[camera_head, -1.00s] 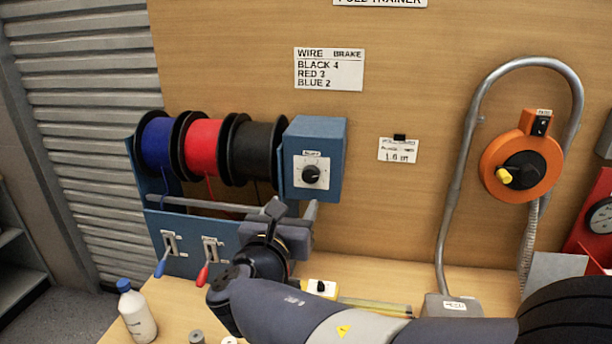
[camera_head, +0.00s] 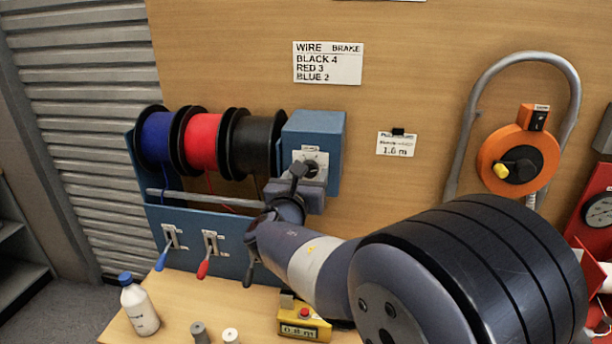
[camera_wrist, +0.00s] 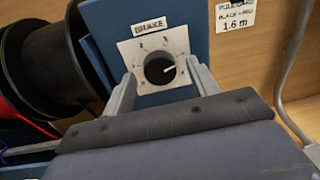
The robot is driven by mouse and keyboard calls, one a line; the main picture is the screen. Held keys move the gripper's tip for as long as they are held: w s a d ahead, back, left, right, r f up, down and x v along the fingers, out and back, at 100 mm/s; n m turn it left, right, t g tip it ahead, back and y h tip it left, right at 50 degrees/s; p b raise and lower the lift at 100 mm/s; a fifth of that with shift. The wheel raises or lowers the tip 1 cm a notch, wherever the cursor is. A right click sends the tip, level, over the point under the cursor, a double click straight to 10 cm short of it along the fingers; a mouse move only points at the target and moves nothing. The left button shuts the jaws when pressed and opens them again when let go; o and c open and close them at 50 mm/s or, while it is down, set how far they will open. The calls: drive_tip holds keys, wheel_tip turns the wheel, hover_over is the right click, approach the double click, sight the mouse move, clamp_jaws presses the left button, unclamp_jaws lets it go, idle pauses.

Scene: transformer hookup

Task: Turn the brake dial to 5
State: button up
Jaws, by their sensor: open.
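The brake dial (camera_wrist: 161,70) is a black knob with a white pointer line on a white plate (camera_wrist: 128,52) marked BRAKE. The pointer points to the right and slightly up in the wrist view; the scale marks are too small to read. The plate is on the front of a blue box (camera_head: 330,140), where my arm partly covers the dial in the head view. My gripper (camera_wrist: 158,88) is open. Its two fingers stand to the left and right of the dial's lower part in the wrist view. I cannot tell whether they touch it.
Blue (camera_head: 155,138), red (camera_head: 202,141) and black (camera_head: 252,145) wire spools are left of the box. A sign (camera_head: 328,63) reads BLACK 4, RED 3, BLUE 2. Levers (camera_head: 207,255) are below. A bottle (camera_head: 139,306) and a yellow meter (camera_head: 303,321) stand on the bench.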

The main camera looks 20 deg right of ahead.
drive_tip(key=shift+c, duration=0.3)
drive_tip(key=c, duration=0.9)
drive_tip(key=shift+f+b, duration=0.1)
drive_tip(key=shift+b, duration=0.35)
drive_tip(key=shift+f+m+b, duration=0.15)
drive_tip(key=shift+m+b, duration=0.95)
drive_tip(key=shift+b, duration=0.15)
drive_tip(key=m+b, duration=0.2)
drive_tip(key=b, duration=0.1)
drive_tip(key=shift+m, duration=0.3)
drive_tip(key=m+b, duration=0.4)
drive_tip(key=shift+r+m+y+b, duration=0.25)
drive_tip(key=shift+m+y+b, duration=0.05)
drive_tip(key=shift+b, duration=0.05)
